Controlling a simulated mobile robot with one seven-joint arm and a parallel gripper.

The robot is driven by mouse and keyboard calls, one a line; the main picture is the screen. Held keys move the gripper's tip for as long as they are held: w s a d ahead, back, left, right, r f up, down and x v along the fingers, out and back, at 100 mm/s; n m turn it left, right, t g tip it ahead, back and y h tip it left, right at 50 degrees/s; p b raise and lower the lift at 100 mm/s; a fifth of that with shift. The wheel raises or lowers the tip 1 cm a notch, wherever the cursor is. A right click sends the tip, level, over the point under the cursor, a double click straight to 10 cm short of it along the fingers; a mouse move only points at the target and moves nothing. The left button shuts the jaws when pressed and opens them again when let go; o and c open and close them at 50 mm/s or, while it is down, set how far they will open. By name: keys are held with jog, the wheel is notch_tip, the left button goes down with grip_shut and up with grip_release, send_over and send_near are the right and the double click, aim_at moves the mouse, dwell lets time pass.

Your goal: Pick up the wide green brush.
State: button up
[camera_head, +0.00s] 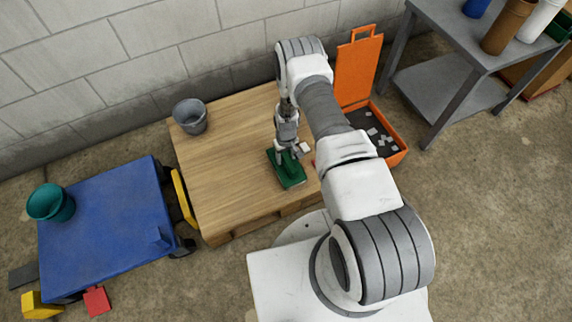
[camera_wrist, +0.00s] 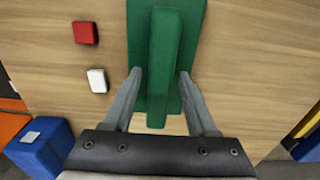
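The wide green brush (camera_head: 291,177) lies flat on the wooden table (camera_head: 225,165), near its front right part. In the wrist view the brush (camera_wrist: 160,60) has a broad green base with a raised green handle running lengthwise along it. My gripper (camera_head: 288,158) points down over the brush. In the wrist view my gripper (camera_wrist: 160,76) is open, with one grey finger on each side of the handle and small gaps showing. I cannot tell how far above the base the fingertips are.
Beside the brush lie a red block (camera_wrist: 85,32) and a white block (camera_wrist: 97,80). A grey bucket (camera_head: 190,116) stands at the table's back left. An open orange case (camera_head: 398,157) is on the right. A blue cart (camera_head: 105,225) with a green bucket (camera_head: 50,203) stands left.

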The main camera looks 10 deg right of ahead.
grip_shut()
dwell(1.2)
